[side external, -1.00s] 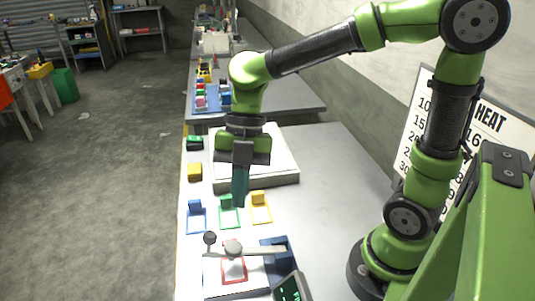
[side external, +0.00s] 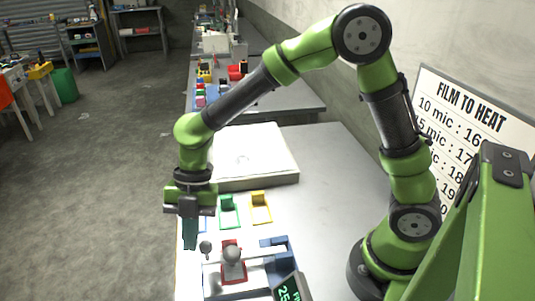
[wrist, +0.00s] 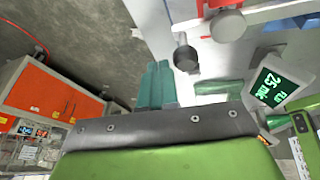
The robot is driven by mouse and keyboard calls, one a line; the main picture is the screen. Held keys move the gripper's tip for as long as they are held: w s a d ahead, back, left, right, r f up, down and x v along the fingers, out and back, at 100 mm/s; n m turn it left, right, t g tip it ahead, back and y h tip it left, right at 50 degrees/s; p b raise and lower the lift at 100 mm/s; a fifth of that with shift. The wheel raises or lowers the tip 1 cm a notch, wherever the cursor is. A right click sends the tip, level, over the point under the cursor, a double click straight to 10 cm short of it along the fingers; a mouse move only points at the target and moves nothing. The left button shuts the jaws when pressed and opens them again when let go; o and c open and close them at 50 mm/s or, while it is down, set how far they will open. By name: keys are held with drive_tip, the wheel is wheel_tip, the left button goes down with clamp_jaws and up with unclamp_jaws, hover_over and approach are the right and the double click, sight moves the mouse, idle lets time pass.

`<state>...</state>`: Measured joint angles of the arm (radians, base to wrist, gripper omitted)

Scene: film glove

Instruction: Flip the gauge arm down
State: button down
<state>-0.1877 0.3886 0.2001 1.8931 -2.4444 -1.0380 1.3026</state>
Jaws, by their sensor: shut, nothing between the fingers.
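The gauge arm (side external: 262,252) is a pale bar running left from a blue base (side external: 277,243). Its large grey knob (side external: 233,256) sits over the red holder (side external: 229,244), and a smaller dark knob (side external: 205,246) is at its left end. In the wrist view the large knob (wrist: 228,24) and small knob (wrist: 185,55) show close to my fingers. The bar looks lowered onto the holder; exact contact is hidden. The display (wrist: 272,82) reads 25 mic. My gripper (side external: 190,247) is shut and empty, pointing down just left of the small knob, apparently apart from it.
Green (side external: 229,211) and yellow (side external: 260,208) framed holders stand behind the gauge; a blue one is mostly hidden by my gripper. A large white slab (side external: 250,155) lies farther back. The table's left edge is close to my gripper. The table right of the slab is clear.

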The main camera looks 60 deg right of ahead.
drive_tip(key=shift+w+a+f, duration=0.1)
drive_tip(key=shift+f, duration=0.2)
idle(0.4)
drive_tip(key=w+a+r, duration=0.2)
drive_tip(key=w+r, duration=0.5)
drive_tip(key=r, duration=0.3)
drive_tip(key=shift+a+r, duration=0.2)
drive_tip(key=shift+w, duration=0.1)
